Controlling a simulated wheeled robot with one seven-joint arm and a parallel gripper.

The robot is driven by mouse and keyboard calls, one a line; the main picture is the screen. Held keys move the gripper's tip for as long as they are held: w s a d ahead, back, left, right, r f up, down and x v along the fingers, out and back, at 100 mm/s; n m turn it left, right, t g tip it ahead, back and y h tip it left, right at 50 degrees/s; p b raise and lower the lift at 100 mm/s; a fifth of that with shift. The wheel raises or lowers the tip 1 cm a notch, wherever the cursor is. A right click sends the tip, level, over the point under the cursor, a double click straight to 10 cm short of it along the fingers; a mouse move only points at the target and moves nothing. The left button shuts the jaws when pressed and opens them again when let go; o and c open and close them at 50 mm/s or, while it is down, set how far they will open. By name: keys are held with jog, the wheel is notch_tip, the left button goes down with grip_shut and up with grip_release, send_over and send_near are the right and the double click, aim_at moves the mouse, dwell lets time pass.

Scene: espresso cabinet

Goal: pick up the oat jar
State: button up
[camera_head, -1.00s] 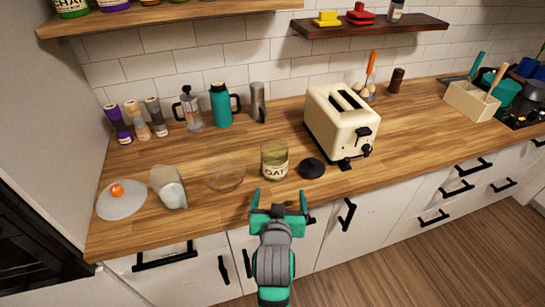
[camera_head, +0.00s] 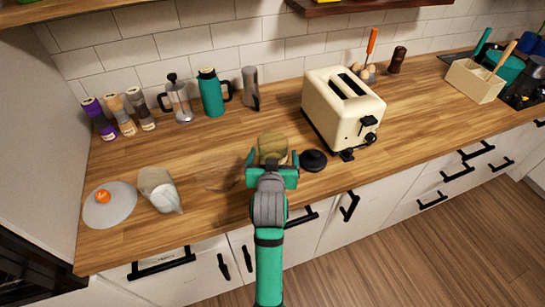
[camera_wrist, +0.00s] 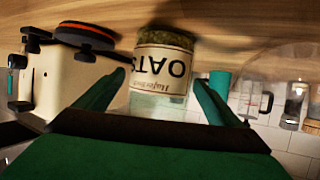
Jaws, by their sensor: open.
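The oat jar (camera_head: 272,143) is a glass jar of oats with a pale label, standing on the wooden counter. My gripper (camera_head: 270,160) is open at the jar's near side, its green fingers to the left and right of the jar in the head view, and it hides the jar's lower part. In the wrist view the oat jar (camera_wrist: 163,70) appears upside down with its "OATS" label facing me, between the two green fingers of my gripper (camera_wrist: 155,98). I cannot tell whether either finger touches the glass.
A black round lid (camera_head: 313,160) lies just right of the jar, with the cream toaster (camera_head: 335,110) behind it. A clear glass bowl (camera_head: 218,178) is close on the left.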

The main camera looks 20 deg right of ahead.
aim_at(273, 146)
jog(key=shift+x, duration=2.8)
jog(key=shift+w+r, duration=0.1)
jog(key=shift+r, duration=0.1)
jog(key=c, duration=1.4)
